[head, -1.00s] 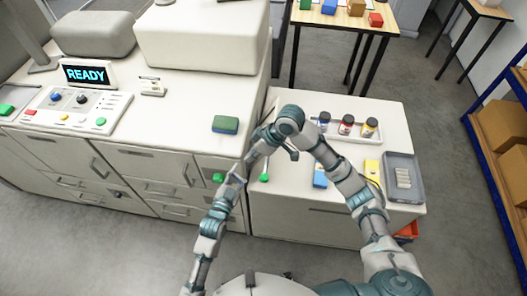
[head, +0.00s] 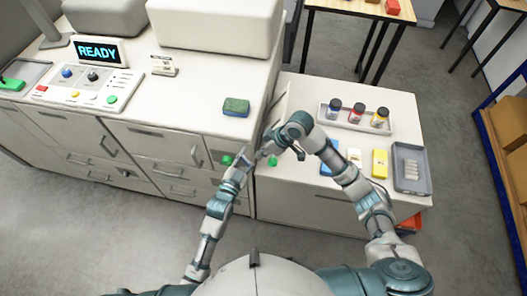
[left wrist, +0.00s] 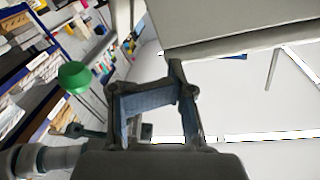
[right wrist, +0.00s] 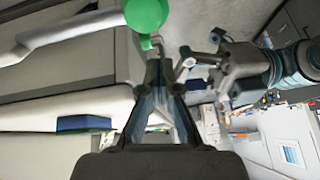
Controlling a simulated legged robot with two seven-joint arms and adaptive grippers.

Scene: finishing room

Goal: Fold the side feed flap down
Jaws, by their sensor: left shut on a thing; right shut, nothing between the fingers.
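The side feed flap (head: 276,106) looks like the thin pale panel standing along the machine's right side, above the side cabinet. My left gripper (head: 247,162) is at its near end, low by the machine's corner. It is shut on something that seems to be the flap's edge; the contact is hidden. My left fingers (left wrist: 152,95) show close to a pale panel. My right gripper (head: 266,151) is shut and empty beside the left one.
The machine's READY display (head: 97,51) is lit. A green-topped sponge (head: 236,107) lies on the machine. The side cabinet holds a tray of three bottles (head: 356,112), a yellow block (head: 380,163), a blue block (head: 330,160) and a grey tray (head: 409,187). Floor in front is clear.

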